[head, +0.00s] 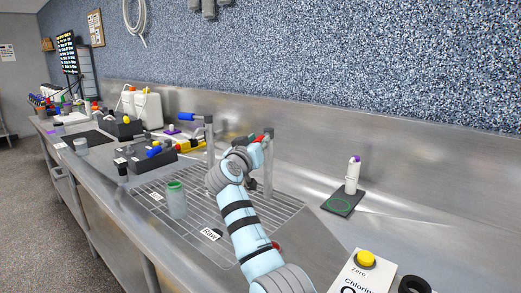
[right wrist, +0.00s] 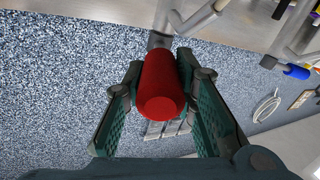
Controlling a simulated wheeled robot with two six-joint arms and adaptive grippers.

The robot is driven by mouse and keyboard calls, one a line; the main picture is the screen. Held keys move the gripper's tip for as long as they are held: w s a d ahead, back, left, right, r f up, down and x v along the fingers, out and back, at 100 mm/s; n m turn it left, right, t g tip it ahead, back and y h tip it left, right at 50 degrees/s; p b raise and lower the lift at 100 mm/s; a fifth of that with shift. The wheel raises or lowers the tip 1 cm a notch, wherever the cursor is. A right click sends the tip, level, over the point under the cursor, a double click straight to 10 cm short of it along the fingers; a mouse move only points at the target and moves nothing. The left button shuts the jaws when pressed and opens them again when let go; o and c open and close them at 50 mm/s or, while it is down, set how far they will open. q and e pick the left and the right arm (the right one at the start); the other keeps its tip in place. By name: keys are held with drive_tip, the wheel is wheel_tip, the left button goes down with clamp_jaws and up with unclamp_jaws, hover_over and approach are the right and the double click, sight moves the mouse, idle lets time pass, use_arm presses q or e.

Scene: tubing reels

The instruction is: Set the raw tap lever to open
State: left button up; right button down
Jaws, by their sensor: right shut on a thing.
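The raw tap is a grey upright pipe (head: 268,175) at the back of the draining rack, with a red lever (right wrist: 162,90) at its top. A "Raw" label (head: 211,234) lies at the rack's front. My right gripper (head: 258,144) is at the top of this tap. In the right wrist view its two green-padded fingers (right wrist: 165,95) are shut on the red lever, one on each side. My right arm hides part of the tap in the head view. My left gripper is not in view.
A second tap with a blue lever (head: 187,116) stands to the left. A green-rimmed jar (head: 176,198) stands on the draining rack (head: 160,217). A yellow button (head: 366,258) is at the front right.

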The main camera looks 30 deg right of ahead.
drive_tip(key=shift+f, duration=0.15)
drive_tip(key=c, duration=1.3)
unclamp_jaws()
drive_tip(key=v, duration=1.2)
drive_tip(key=shift+w+d, duration=0.1)
